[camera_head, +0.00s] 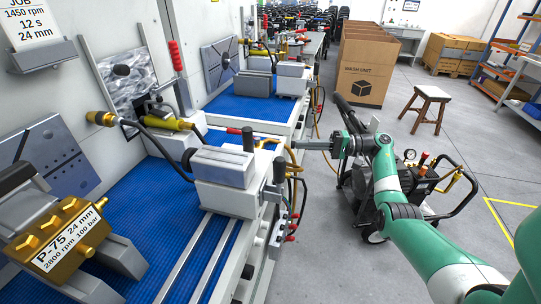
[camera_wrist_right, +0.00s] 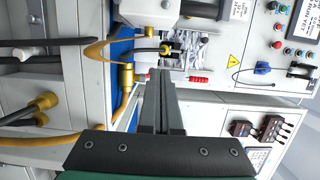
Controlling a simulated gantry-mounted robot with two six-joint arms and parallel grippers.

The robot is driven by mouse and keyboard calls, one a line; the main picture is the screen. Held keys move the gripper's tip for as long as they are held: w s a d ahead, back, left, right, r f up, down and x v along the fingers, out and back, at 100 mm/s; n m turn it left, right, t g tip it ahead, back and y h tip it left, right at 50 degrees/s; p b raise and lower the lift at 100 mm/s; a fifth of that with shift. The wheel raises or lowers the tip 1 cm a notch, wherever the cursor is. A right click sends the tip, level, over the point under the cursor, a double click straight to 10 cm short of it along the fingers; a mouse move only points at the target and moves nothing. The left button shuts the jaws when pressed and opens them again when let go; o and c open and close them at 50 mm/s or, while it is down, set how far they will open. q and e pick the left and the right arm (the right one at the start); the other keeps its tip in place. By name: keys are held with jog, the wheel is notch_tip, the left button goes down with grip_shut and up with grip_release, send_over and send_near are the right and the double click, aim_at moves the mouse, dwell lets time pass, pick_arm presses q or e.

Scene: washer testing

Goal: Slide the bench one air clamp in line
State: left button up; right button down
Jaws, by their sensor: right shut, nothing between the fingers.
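On the nearest blue-topped bench (camera_head: 130,215), a pale boxy block (camera_head: 222,167) sits at the front end of two metal rails; it looks like the air clamp. A dark upright cylinder (camera_head: 248,138) stands at its right end, with a yellow hose and a red-tipped lever close by. My right gripper (camera_head: 292,144) reaches in from the right, just right of the cylinder. In the right wrist view its fingers (camera_wrist_right: 160,75) are together and empty, with a brass fitting (camera_wrist_right: 127,76) left of the tips. I cannot tell whether they touch anything. My left gripper is not in view.
A gold P-75 pump (camera_head: 62,236) sits at the bench's near left. A wheeled compressor unit (camera_head: 405,180) stands on the floor behind my right arm. A second blue bench (camera_head: 245,106), a cardboard box (camera_head: 366,80) and a stool (camera_head: 432,95) are farther back.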

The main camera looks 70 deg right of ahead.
aim_at(271, 152)
jog(key=w+a, duration=0.2)
jog(key=w+a+b, duration=0.1)
jog(key=w+a, duration=0.1)
jog(key=w, duration=0.1)
jog(key=w+a, duration=0.2)
jog(key=w, duration=0.1)
jog(key=shift+w+b, duration=0.15)
jog(key=shift+b, duration=0.2)
jog(key=shift+a, duration=0.55)
jog(key=shift+a, duration=0.1)
